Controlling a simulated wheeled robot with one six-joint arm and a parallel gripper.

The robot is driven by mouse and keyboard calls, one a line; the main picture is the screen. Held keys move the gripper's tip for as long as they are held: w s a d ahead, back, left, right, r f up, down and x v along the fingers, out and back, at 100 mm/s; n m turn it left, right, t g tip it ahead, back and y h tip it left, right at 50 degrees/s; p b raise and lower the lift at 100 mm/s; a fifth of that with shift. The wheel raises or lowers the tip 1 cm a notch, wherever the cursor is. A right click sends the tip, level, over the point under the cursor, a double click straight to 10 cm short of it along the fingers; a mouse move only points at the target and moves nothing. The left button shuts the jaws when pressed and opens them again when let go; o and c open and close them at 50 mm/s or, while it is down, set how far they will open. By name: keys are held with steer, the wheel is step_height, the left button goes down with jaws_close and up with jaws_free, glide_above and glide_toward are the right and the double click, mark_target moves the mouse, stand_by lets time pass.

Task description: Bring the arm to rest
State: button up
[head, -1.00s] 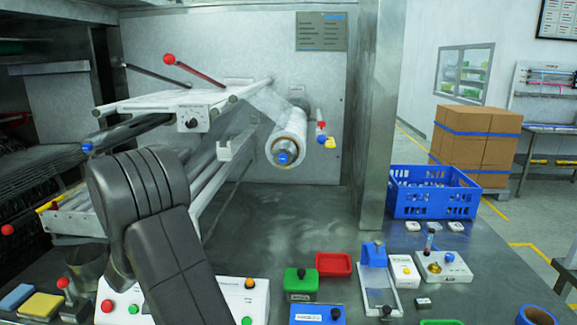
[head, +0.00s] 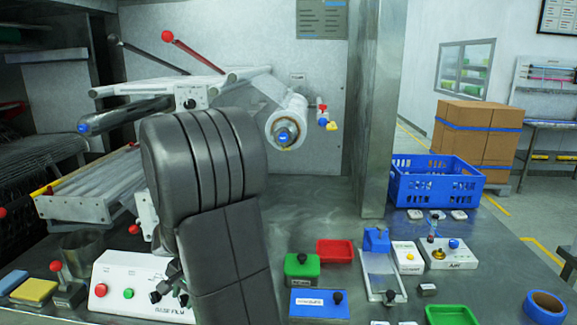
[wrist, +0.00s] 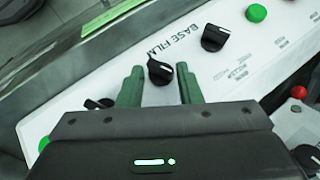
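My arm (head: 215,210) rises from the bottom of the head view and stands bent in front of the film machine. No held object is visible. The knob belongs to the white control panel (wrist: 229,78) marked BASE FILM, which also shows at the lower left in the head view (head: 115,274).
A film roll (head: 287,122) sits on the machine behind my arm.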

steer(key=v, duration=0.8)
